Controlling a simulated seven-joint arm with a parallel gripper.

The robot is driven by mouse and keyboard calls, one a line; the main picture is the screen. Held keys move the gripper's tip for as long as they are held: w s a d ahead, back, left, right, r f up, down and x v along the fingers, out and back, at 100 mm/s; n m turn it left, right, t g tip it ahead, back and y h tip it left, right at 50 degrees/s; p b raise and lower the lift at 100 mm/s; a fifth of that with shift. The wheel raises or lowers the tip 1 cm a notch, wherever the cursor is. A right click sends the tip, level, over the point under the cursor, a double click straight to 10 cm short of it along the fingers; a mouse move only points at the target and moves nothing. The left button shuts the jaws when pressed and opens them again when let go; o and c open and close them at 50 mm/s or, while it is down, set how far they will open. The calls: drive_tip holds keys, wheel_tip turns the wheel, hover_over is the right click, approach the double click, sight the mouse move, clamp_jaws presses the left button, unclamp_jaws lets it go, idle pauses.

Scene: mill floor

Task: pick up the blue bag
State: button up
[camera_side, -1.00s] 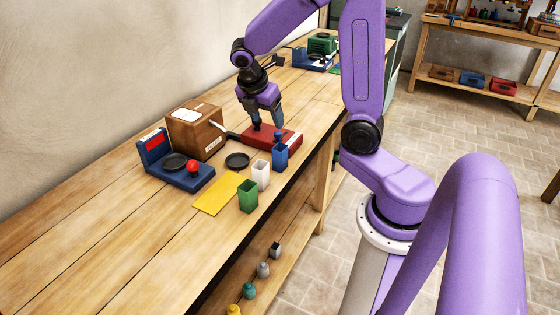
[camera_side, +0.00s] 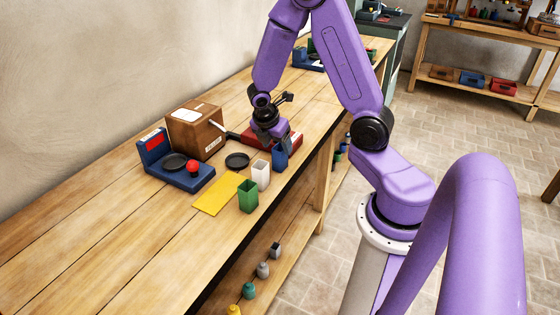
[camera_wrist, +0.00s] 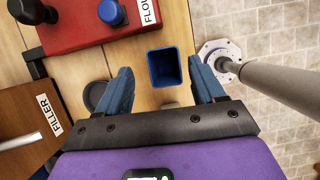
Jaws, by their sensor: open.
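The blue bag (camera_side: 280,158), a small open-topped upright container, stands on the bench near its front edge, beside the red box. In the wrist view the blue bag (camera_wrist: 164,68) shows from above, its open mouth between my fingers. My gripper (camera_side: 275,143) is low over the bag in the side view, hiding part of it. In the wrist view my gripper (camera_wrist: 161,68) is open, with one finger on each side of the bag and gaps to both. I cannot tell how far the fingertips reach down beside it.
A white bag (camera_side: 261,175) and a green bag (camera_side: 248,197) stand nearby. A red box (camera_wrist: 80,25) with a blue knob (camera_wrist: 111,12) lies close by. A dark dish (camera_side: 237,160), brown box (camera_side: 195,133), blue scale (camera_side: 184,181) and yellow mat (camera_side: 218,197) are further left.

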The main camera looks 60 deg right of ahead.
sight(280, 148)
drive_tip(key=x, duration=0.3)
drive_tip(key=shift+s+f, duration=0.1)
drive_tip(key=shift+s, duration=0.25)
drive_tip(key=shift+x, duration=0.9)
drive_tip(key=c, duration=1.1)
drive_tip(key=shift+w, duration=0.1)
